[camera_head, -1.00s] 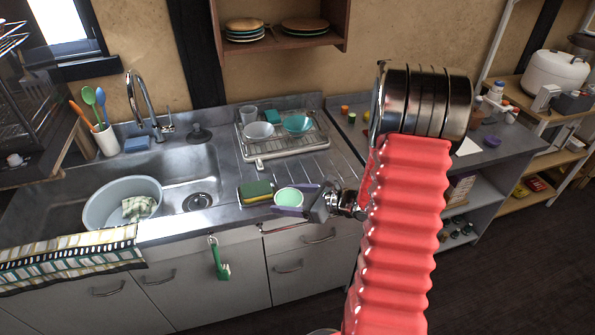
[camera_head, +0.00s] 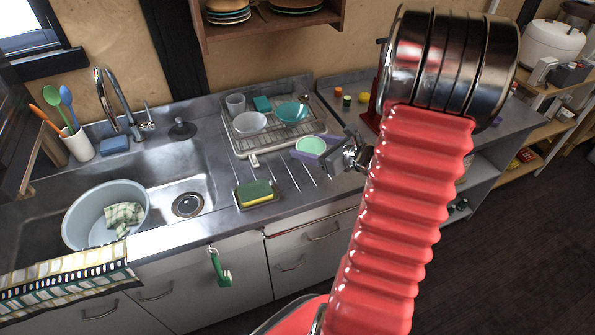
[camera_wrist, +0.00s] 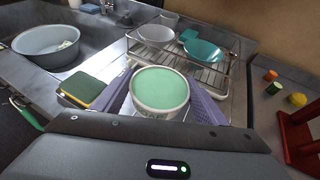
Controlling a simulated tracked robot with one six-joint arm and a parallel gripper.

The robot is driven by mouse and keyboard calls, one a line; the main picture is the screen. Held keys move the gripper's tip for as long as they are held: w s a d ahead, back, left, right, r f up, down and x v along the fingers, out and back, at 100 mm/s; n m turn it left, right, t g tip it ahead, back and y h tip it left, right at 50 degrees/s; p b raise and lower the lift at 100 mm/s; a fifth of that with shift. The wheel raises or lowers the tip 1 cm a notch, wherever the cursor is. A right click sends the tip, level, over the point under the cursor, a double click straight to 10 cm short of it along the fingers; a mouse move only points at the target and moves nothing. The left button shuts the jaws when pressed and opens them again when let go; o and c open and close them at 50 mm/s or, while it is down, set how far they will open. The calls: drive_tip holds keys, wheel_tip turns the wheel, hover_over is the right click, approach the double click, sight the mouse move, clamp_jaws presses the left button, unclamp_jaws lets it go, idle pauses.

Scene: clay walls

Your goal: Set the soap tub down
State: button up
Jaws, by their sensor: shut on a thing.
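The soap tub (camera_head: 311,145) is a small round white tub with pale green contents. My gripper (camera_head: 318,151) is shut on it, with purple-grey fingers at its two sides. The tub is upright in front of the dish rack, over the ridged steel drainboard (camera_head: 292,190). In the wrist view the tub (camera_wrist: 160,91) sits between the fingers. Its base is partly hidden, and I cannot tell whether it touches the drainboard.
A green and yellow sponge (camera_head: 255,192) lies left of the tub. The dish rack (camera_head: 247,142) holds teal and clear bowls. The sink with a grey basin (camera_head: 75,222) is at left. A red stand (camera_wrist: 298,135) and small items are at right.

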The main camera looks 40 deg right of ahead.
drive_tip(key=shift+s+d, duration=0.15)
drive_tip(key=shift+f, duration=0.1)
drive_tip(key=shift+f, duration=0.25)
hover_over(312, 177)
drive_tip(key=shift+f, duration=2.55)
drive_tip(key=shift+f, duration=2.1)
drive_tip(key=o, duration=1.3)
drive_tip(key=shift+f, duration=0.1)
drive_tip(key=shift+c, duration=0.2)
